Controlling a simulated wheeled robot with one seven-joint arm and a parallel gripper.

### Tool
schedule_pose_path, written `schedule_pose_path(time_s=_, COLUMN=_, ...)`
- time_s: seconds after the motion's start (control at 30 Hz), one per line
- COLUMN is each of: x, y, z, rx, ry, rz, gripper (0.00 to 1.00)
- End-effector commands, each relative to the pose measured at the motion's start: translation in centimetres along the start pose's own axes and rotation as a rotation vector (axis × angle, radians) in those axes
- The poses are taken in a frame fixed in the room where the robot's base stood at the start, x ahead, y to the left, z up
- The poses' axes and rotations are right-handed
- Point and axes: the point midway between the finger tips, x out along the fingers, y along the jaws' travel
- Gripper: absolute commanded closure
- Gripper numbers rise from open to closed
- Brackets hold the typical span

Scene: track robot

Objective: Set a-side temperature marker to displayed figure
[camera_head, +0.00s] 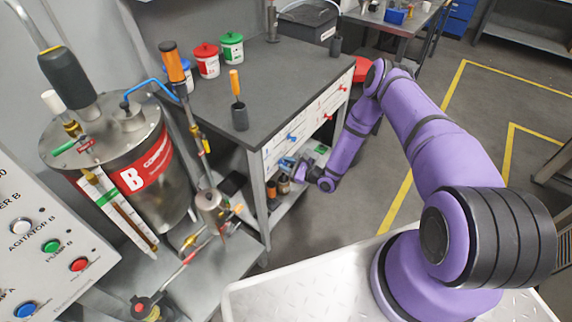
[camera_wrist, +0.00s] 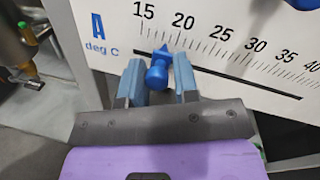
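The a-side scale (camera_wrist: 228,40) fills the top of the wrist view, lettered A and deg C, with numbers from 15 to 40. Its blue marker (camera_wrist: 158,68) sits below the low end of the scale, with its tip between the 15 and 20 labels. My gripper (camera_wrist: 159,85) is open, with one finger on each side of the marker and a narrow gap showing. In the head view a blue marker (camera_head: 292,137) stands on the white front panel, with my gripper (camera_head: 289,165) low in front of it. I can read no displayed figure.
A red marker (camera_head: 328,116) is farther right on the panel. The grey bench (camera_head: 270,90) holds lidded pots and a cup with an orange-handled tool (camera_head: 239,115). A steel tank (camera_head: 120,150) marked B and a button panel (camera_head: 40,250) stand left.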

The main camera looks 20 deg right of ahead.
Motion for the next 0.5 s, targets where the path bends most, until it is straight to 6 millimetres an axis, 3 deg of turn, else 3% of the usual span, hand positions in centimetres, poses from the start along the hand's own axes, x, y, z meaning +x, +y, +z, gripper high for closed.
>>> schedule_pose_path(time_s=0.17, x=-0.1, y=-0.5, z=-0.2, rx=-0.001, ry=0.001, rz=-0.001, gripper=1.0)
schedule_pose_path(time_s=0.4, x=-0.5, y=-3.5, z=-1.4, rx=-0.002, ry=-0.002, rz=-0.001, gripper=1.0)
schedule_pose_path(time_s=0.5, x=-0.5, y=-3.7, z=-1.4, rx=0.0, ry=-0.003, rz=0.001, gripper=1.0)
